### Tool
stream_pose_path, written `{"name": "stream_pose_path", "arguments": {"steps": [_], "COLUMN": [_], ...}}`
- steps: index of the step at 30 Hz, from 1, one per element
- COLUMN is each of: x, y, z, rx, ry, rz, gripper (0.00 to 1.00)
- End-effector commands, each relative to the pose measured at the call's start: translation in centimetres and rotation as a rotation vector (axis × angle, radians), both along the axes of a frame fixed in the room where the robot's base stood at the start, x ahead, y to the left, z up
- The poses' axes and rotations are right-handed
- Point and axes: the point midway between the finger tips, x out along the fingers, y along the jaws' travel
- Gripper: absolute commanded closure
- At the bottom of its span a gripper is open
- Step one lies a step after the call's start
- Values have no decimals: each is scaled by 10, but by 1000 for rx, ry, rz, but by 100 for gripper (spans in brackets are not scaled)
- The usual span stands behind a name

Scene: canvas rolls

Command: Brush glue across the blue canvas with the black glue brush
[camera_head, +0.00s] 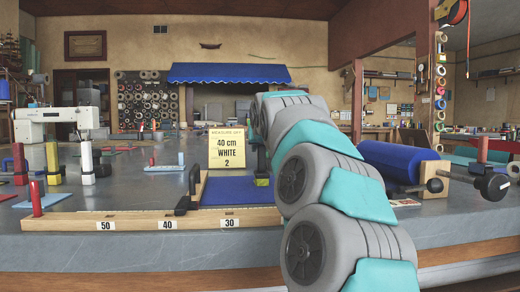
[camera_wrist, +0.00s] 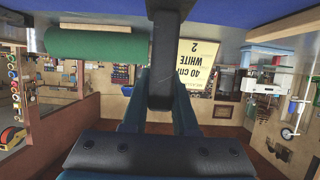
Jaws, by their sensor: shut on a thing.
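The blue canvas (camera_head: 225,191) lies flat on the grey table, behind the wooden ruler board; blue also fills the top edge of the upside-down wrist view (camera_wrist: 240,12). My gripper (camera_wrist: 158,105) is shut on the black glue brush (camera_wrist: 164,65), whose dark bar stands between the teal fingers. The wide end of the brush is toward the blue surface; I cannot tell whether it touches. In the head view my arm hides most of the gripper and the brush, at the canvas's right side.
A yellow sign (camera_head: 227,148) reads "40 cm WHITE 2". A blue roll (camera_head: 395,162) on a wooden stand is at right. A sewing machine (camera_head: 62,118) and coloured blocks stand at left.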

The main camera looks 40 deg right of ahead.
Motion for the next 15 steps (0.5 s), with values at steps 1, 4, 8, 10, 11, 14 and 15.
{"name": "stream_pose_path", "arguments": {"steps": [1,4,8,10,11,14,15], "x": [0,0,-3,-7,-8,-15,-17], "y": [0,0,2,4,5,9,11], "z": [0,-1,-1,-2,-2,-3,-3], "rx": [1,1,1,1,2,2,2], "ry": [1,1,1,-1,0,1,1], "rz": [0,0,0,1,1,1,1], "gripper": [100,100,100,100,100,100,100]}}
